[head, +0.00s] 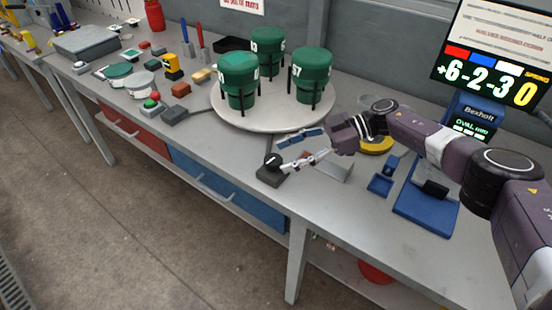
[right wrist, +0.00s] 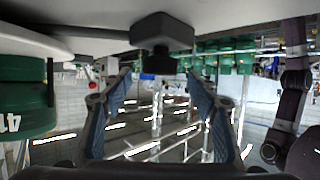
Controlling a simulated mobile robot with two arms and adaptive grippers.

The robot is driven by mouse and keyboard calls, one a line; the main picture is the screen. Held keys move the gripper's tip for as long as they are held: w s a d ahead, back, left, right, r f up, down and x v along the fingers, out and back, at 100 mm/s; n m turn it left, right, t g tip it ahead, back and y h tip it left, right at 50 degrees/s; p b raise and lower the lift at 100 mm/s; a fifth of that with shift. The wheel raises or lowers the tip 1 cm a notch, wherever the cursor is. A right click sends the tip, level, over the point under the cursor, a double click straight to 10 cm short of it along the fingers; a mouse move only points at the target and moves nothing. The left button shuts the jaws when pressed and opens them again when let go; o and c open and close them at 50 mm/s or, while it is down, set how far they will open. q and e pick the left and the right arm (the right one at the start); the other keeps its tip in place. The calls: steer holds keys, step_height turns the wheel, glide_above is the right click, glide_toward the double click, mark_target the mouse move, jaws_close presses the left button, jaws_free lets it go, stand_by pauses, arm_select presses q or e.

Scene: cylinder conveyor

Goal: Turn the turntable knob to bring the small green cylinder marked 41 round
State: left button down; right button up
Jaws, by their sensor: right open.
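The round light turntable (head: 222,107) carries three green cylinders in black stands: one at the front left (head: 238,68), one at the back (head: 267,42) and one at the right (head: 312,63) marked 57. A label reading 41 shows upside down on a green cylinder (right wrist: 22,95) at the left edge of the right wrist view; I cannot tell surely which one it is in the head view. The black knob (head: 272,160) stands in front of the turntable. My right gripper (head: 284,152) is open beside it; in the right wrist view the knob (right wrist: 162,38) appears between the fingertips, not gripped.
A blue tray (head: 425,212) and small blue blocks lie right of the gripper, near a display (head: 495,60). A red-and-green button box (head: 153,100), a dark box (head: 175,112) and tools lie left. The table front beside the knob is mostly clear.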

steer(key=v, duration=0.7)
steer(key=shift+d, duration=0.35)
